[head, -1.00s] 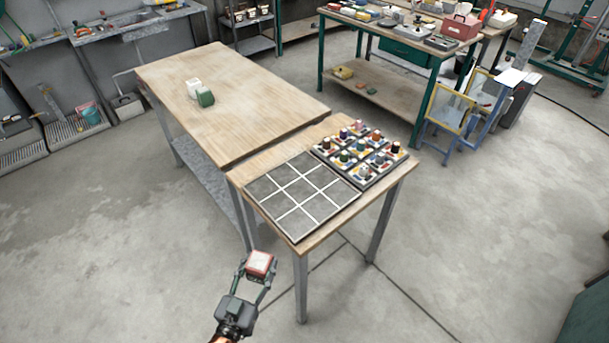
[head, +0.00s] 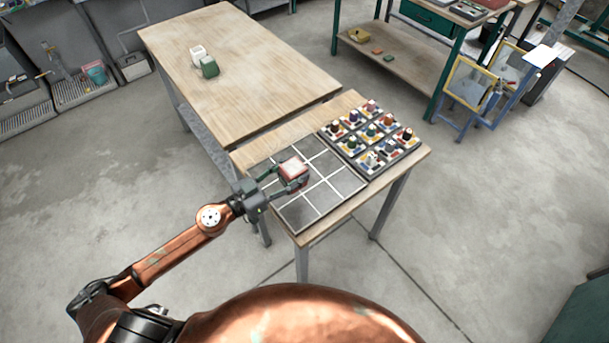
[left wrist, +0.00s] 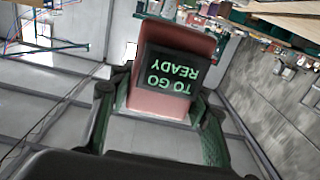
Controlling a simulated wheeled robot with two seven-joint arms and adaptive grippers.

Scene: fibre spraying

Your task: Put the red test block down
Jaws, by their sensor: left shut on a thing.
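The red test block (head: 293,172) has a pale top and is between the fingers of my left gripper (head: 281,180) in the head view. The gripper is shut on it, over the middle of the grey gridded mat (head: 322,206). I cannot tell whether the block touches the mat. In the left wrist view the red block (left wrist: 170,101) sits between both fingers, with a dark face reading "READY TO GO" upside down. My right gripper is not in view.
A tray of several coloured-top pieces (head: 352,148) lies beside the mat on the small table. A white block (head: 198,55) and a green block (head: 209,67) stand on the larger wooden table (head: 258,82). Much of that table is clear.

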